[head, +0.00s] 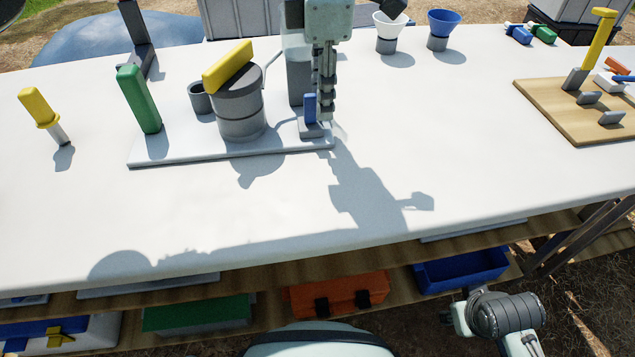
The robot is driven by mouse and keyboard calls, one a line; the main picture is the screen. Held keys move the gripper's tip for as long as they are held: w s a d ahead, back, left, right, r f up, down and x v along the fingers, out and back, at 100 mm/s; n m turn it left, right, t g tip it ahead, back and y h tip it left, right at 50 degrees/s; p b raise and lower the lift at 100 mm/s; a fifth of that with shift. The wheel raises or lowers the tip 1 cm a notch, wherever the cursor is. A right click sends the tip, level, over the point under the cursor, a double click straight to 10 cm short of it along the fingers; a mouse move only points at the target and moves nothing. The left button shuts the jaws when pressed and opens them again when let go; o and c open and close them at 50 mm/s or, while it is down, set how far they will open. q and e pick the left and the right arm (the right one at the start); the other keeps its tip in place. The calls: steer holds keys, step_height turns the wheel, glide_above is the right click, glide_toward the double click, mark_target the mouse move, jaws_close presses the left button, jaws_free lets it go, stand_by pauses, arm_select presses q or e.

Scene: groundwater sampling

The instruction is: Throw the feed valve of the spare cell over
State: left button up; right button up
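A grey cylindrical cell (240,112) with a yellow bar (228,66) on its top stands on a white base plate (190,155). A small grey cup (199,98) is beside it, and an upright green handle (139,98) stands at the plate's left end. A small upright blue lever (309,106) on a grey foot is at the plate's right end. My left gripper (326,112) points down right beside the blue lever. Its fingers are seen edge-on, so their gap and any contact with the lever cannot be told. No label shows which part is the feed valve.
A yellow-handled tool (40,108) stands at the left. White (390,24) and blue (443,22) funnels are behind. A wooden board (560,112) with grey blocks and a yellow post (598,40) is at the right. The table's front middle is clear; an orange case (338,294) is below.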

arm_select(q)
steer(key=shift+c, duration=0.3)
jaws_close()
steer(key=shift+w+g, duration=0.3)
steer(key=shift+w, duration=0.1)
stand_by(0.3)
steer(key=shift+o, duration=0.3)
jaws_free()
step_height(320, 180, up, 12)
steer(key=shift+s, duration=0.2)
stand_by(0.5)
